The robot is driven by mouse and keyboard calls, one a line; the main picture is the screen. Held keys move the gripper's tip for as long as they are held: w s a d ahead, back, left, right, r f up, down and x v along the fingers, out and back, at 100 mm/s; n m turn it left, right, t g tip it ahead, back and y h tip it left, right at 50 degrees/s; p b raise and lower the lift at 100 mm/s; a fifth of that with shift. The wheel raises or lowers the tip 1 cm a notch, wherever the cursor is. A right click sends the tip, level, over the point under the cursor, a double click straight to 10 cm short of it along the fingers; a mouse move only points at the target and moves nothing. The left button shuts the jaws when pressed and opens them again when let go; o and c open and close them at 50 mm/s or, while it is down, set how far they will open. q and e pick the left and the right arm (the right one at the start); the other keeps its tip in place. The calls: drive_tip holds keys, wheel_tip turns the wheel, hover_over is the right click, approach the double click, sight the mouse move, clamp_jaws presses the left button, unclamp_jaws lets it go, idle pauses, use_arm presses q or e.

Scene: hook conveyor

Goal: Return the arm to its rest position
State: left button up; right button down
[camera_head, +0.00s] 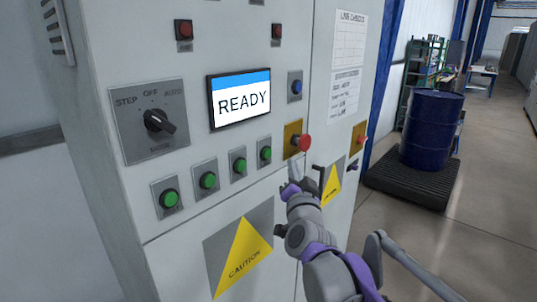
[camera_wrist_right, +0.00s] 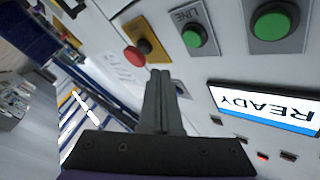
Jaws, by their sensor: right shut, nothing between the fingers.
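My right arm reaches up from the bottom right of the head view to the front of a grey control cabinet (camera_head: 120,60). My right gripper (camera_head: 291,170) is shut and empty, in front of the panel just below a red mushroom button (camera_head: 304,142) on a yellow plate. In the right wrist view the shut fingers (camera_wrist_right: 158,75) point toward the panel, with the red button (camera_wrist_right: 134,58) just beyond their left side. I cannot tell whether the fingertips touch the panel. My left gripper is not in view.
The cabinet carries a screen reading READY (camera_head: 240,100), a rotary selector (camera_head: 158,121), several green buttons (camera_head: 208,180) and a yellow caution sign (camera_head: 243,256). A blue drum (camera_head: 431,130) stands on a black pallet (camera_head: 408,184) at the right. The floor (camera_head: 480,215) there is open.

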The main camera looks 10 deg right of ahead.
drive_tip(key=s+a+f+n+g+y, duration=0.2)
drive_tip(key=s+f+n+g, duration=0.2)
drive_tip(key=s+f, duration=0.5)
drive_tip(key=s+a+f+n+g+y, duration=0.25)
drive_tip(key=s+f, duration=0.35)
drive_tip(key=f, duration=0.5)
drive_tip(key=s+d+f+n+g+h, duration=0.1)
drive_tip(key=s+d+f+g, duration=0.1)
drive_tip(key=s+f, duration=0.5)
drive_tip(key=s+d+f+n+g+h, duration=0.1)
drive_tip(key=s+d+f+g, duration=0.1)
drive_tip(key=s+f+g, duration=0.3)
drive_tip(key=s+f, duration=0.2)
drive_tip(key=s, duration=0.2)
drive_tip(key=shift+s+d+f, duration=0.3)
drive_tip(key=shift+s+f, duration=0.05)
drive_tip(key=shift+f, duration=0.05)
